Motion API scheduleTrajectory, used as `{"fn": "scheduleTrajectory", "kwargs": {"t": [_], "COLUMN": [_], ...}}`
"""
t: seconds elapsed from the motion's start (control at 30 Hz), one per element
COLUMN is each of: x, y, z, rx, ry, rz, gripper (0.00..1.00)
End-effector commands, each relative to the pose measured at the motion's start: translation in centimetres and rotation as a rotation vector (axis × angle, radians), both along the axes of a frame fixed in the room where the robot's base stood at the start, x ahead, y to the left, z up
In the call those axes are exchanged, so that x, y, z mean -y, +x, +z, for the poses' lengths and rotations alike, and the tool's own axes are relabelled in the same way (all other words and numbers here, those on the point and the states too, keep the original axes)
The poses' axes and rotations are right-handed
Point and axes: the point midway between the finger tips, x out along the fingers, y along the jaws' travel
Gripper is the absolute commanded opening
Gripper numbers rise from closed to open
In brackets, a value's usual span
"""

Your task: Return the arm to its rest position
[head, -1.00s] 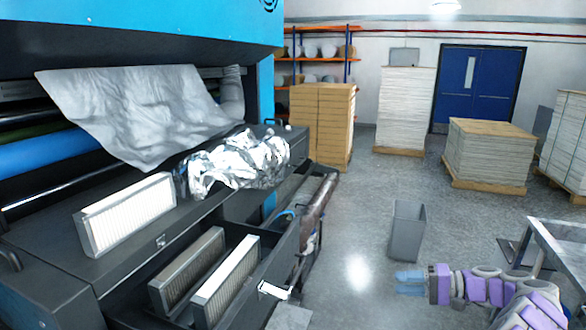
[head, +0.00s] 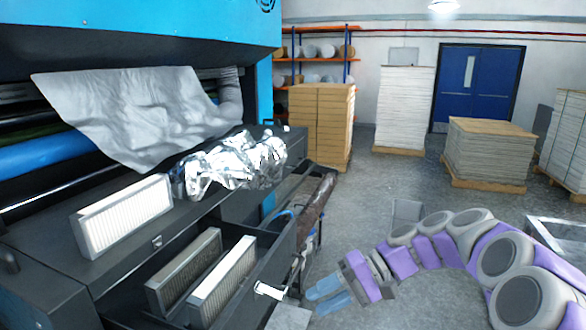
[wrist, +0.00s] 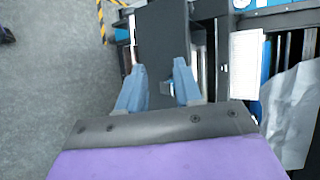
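My arm, purple and grey, reaches in from the lower right of the head view. My gripper (head: 328,292), with two blue fingers, is over the floor just right of the machine's open drawer. In the wrist view my gripper (wrist: 158,85) has its fingers spread apart, and I see nothing held between them. Beyond the fingers is a dark panel (wrist: 162,35) of the machine. The arm hides most of the grey bin (head: 406,209) in the head view.
The machine (head: 150,35) fills the left, with a silver sheet (head: 140,115), crumpled foil (head: 235,160) and a white filter (head: 122,215) on it. Its open drawer holds two filters (head: 222,283). A metal table (head: 560,235) stands at right.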

Motion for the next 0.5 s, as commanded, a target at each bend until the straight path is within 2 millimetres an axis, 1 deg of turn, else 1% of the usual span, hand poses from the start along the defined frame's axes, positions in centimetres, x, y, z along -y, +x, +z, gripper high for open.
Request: {"fn": "scheduleTrajectory", "kwargs": {"t": [0.03, 0.1, 0.17, 0.2, 0.23, 0.37, 0.5], "x": [-1.0, -2.0, -2.7, -3.0, -3.1, -3.0, -2.0], "y": [-1.8, -4.1, -6.1, -7.6, -8.6, -12.7, -17.1], "z": [0.4, 0.1, -0.1, -0.4, -0.5, -1.6, -3.2], "rx": [0.004, -0.002, -0.003, -0.005, -0.002, 0.002, 0.01], "ry": [-0.042, -0.106, -0.167, -0.205, -0.235, -0.371, -0.522], "rz": [0.026, 0.054, 0.077, 0.092, 0.1, 0.129, 0.148], "gripper": [0.34, 0.34, 0.34, 0.34, 0.34, 0.34, 0.34]}}
